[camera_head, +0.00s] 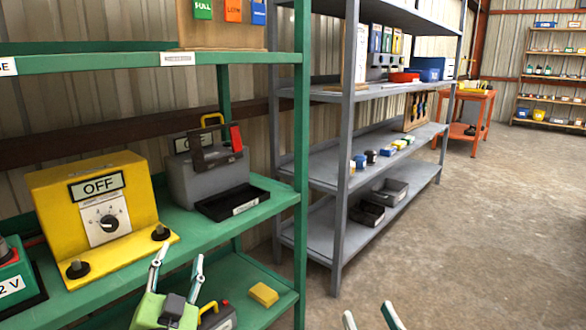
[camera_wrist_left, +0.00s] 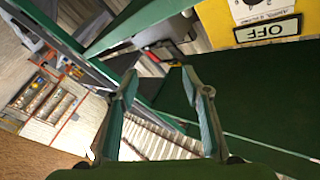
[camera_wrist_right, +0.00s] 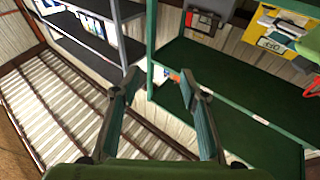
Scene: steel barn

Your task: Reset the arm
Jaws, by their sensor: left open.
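My left gripper (camera_head: 176,262) is at the bottom of the head view, in front of the green shelf's edge. Its two fingers are apart with nothing between them, as the left wrist view also shows (camera_wrist_left: 165,105). My right gripper (camera_head: 368,318) shows only its fingertips at the bottom edge of the head view, over the floor. In the right wrist view its fingers (camera_wrist_right: 160,105) are spread and empty. Neither gripper touches anything that I can see.
A green shelf (camera_head: 225,215) at left holds a yellow switch box (camera_head: 60,190) and a grey box (camera_head: 205,182) with a black tray (camera_head: 215,207). A yellow block (camera_head: 263,294) lies on its lower level. A grey shelf (camera_head: 315,190) stands behind. The floor (camera_head: 480,230) at right is clear.

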